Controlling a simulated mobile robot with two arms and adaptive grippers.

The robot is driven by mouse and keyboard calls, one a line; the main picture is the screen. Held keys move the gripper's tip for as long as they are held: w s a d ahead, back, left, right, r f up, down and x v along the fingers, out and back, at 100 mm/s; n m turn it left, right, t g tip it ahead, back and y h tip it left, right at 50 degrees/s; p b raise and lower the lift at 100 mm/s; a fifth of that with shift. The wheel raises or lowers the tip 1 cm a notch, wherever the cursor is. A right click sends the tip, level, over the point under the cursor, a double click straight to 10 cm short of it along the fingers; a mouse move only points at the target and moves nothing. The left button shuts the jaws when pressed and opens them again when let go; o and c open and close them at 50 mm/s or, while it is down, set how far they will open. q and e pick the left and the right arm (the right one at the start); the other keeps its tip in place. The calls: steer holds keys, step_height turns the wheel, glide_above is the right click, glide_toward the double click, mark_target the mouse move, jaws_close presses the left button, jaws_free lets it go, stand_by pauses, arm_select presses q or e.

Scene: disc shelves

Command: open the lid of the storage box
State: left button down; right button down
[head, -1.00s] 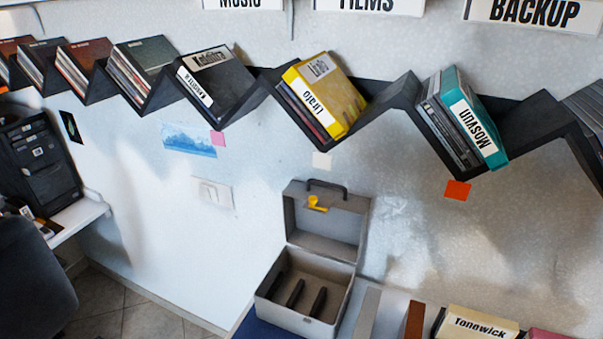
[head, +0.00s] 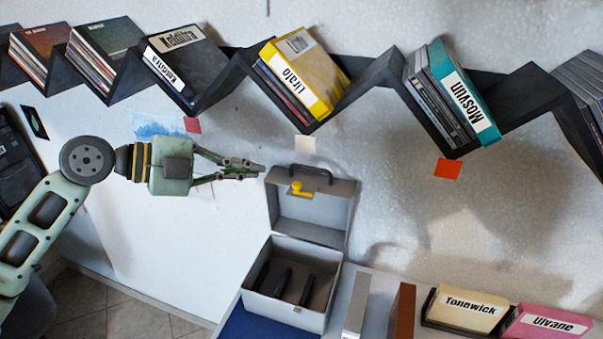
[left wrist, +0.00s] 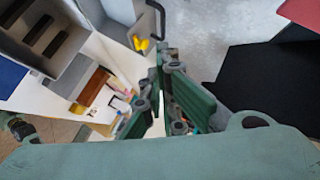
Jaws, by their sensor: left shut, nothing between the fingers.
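The grey storage box (head: 302,317) stands on the surface below the shelves, with dark dividers inside. Its lid (head: 318,222) is up, standing open against the wall side, with a black handle (head: 311,174) on top and a yellow latch (head: 300,189). My left gripper (head: 260,170) is shut and empty, just left of the lid's upper edge in the head view. In the left wrist view the gripper (left wrist: 160,60) points toward the lid, with the yellow latch (left wrist: 140,43) and part of the box (left wrist: 50,40) at upper left. Contact with the lid cannot be told. My right gripper is not in view.
A zigzag black shelf (head: 370,85) with discs runs along the wall above. Right of the box stand a grey upright piece (head: 356,305), a brown one (head: 401,312), a cream Tonewick case (head: 466,309) and a pink Ulvane case (head: 546,322). A blue mat (head: 255,325) lies in front.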

arm_select(q)
steer(key=s+r+m, duration=0.1)
steer(key=s, duration=0.1)
steer(key=p, duration=0.6)
glide_above(301, 193)
steer(key=shift+g, duration=0.3)
steer(key=f, duration=0.4)
steer(key=shift+s+f, duration=0.15)
steer(key=shift+s, duration=0.1)
steer(key=shift+w+f+p, duration=0.3)
steer(key=shift+w+f, duration=0.1)
steer(key=shift+w, duration=0.1)
steer(key=shift+w+f, duration=0.15)
